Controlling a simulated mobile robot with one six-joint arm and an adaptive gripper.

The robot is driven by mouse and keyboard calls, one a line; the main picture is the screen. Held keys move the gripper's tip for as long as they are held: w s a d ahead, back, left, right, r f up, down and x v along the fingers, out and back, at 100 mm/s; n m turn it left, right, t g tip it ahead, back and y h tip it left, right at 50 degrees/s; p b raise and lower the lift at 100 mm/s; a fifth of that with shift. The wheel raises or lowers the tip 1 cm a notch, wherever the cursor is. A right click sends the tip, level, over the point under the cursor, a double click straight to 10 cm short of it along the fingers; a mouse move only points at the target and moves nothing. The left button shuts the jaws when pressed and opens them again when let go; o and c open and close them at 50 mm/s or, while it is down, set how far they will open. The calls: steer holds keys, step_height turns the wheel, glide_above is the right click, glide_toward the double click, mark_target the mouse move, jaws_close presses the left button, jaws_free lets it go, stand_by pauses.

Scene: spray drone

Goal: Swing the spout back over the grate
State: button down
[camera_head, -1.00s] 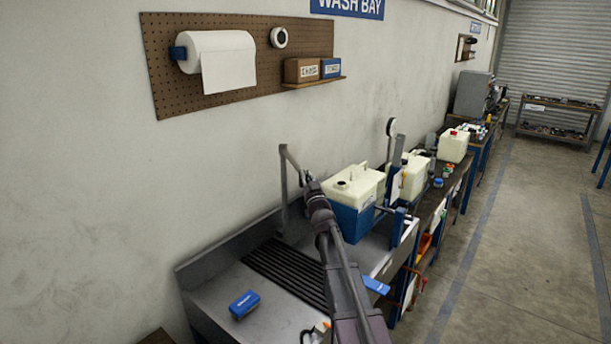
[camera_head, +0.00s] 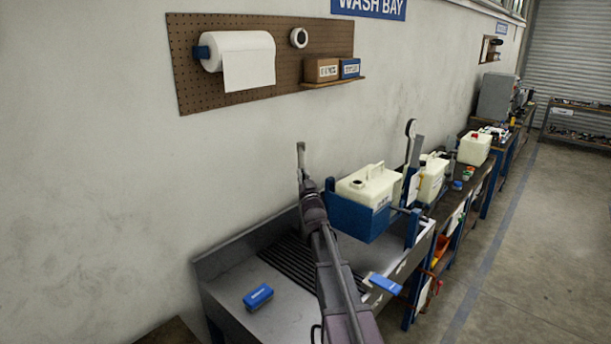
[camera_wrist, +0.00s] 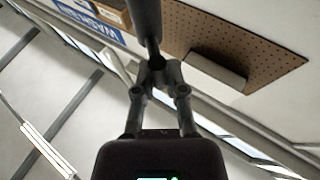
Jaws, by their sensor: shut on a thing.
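The spout (camera_head: 301,156) is a grey tube rising above the back of the sink. Its upper end shows just beyond my gripper (camera_head: 305,184), and my arm hides most of its upright. In the wrist view my gripper (camera_wrist: 156,78) is shut on a dark round tube (camera_wrist: 147,22), which appears to be the spout. The grate (camera_head: 283,257) is a set of black slats in the metal sink top, below and left of my arm. My arm covers part of it. I cannot tell exactly where the spout's outlet hangs.
A blue tank holder with a cream tank (camera_head: 368,185) stands right of the spout, close to my arm. A blue block (camera_head: 258,297) lies on the sink top (camera_head: 226,283), front left. A pegboard (camera_head: 188,85) with a paper roll (camera_head: 247,62) hangs above.

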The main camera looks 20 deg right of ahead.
steer(key=shift+a, duration=0.25)
steer(key=c, duration=0.9)
jaws_free()
steer(key=shift+o, duration=1.1)
steer(key=shift+a, duration=0.25)
steer(key=shift+d, duration=0.25)
steer(key=shift+d, duration=0.1)
steer(key=shift+s, duration=0.15)
